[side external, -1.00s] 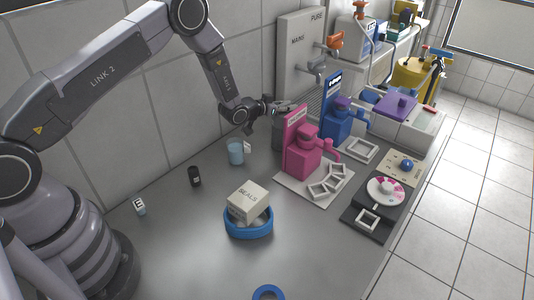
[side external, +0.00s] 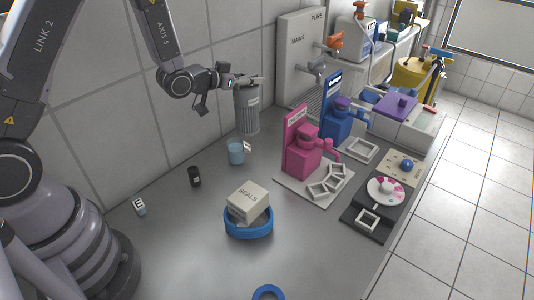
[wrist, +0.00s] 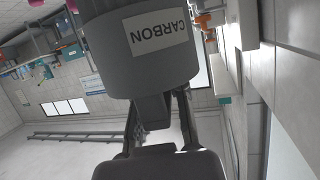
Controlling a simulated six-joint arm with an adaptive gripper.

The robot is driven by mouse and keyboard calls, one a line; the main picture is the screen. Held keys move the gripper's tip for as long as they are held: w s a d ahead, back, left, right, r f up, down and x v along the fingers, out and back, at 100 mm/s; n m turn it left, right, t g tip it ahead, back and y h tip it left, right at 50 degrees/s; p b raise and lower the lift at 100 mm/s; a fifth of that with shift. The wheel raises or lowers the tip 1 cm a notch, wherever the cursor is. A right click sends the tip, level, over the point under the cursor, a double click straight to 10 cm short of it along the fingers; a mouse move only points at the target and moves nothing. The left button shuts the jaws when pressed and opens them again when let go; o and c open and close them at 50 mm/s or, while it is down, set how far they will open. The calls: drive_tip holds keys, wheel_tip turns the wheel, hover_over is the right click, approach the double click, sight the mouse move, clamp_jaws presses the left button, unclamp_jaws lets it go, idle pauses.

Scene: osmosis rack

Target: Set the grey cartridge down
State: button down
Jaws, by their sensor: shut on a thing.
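The grey cartridge (side external: 247,112) is a tall ribbed cylinder with a pale label, upright near the back wall in the side view. My gripper (side external: 236,82) is at its top. In the wrist view my gripper (wrist: 158,108) is shut on a narrow grey tab of the cartridge (wrist: 115,65), whose label reads CARBON. The cartridge's lower end appears close to the counter's back edge, behind the beaker. I cannot tell whether it touches the counter.
A beaker of blue liquid (side external: 236,158) and a black vial (side external: 194,176) stand in front. A white SEALS box (side external: 248,195) sits in a blue ring-shaped tray (side external: 248,230). A pink stand (side external: 300,160) and a blue stand (side external: 336,128) are to the right. The front counter is mostly clear.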

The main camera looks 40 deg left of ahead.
wheel_tip(320, 180, up, 11)
drive_tip(key=shift+s+f, duration=0.1)
drive_tip(key=shift+f, duration=0.05)
drive_tip(key=s+d+m+g+h, duration=0.1)
drive_tip(key=s+d+m+h, duration=0.15)
drive_tip(key=d, duration=0.85)
drive_tip(key=s+d+m+g+h, duration=0.2)
drive_tip(key=s+d+h, duration=0.1)
drive_tip(key=d, duration=0.7)
drive_tip(key=s+d+m+g+h, duration=0.1)
drive_tip(key=s+d+m+h, duration=0.15)
drive_tip(key=d, duration=0.85)
wheel_tip(320, 180, down, 24)
drive_tip(key=shift+s+f, duration=0.15)
drive_tip(key=shift+s, duration=0.2)
drive_tip(key=c, duration=1.1)
unclamp_jaws()
drive_tip(key=shift+f, duration=0.15)
drive_tip(key=shift+o, duration=0.2)
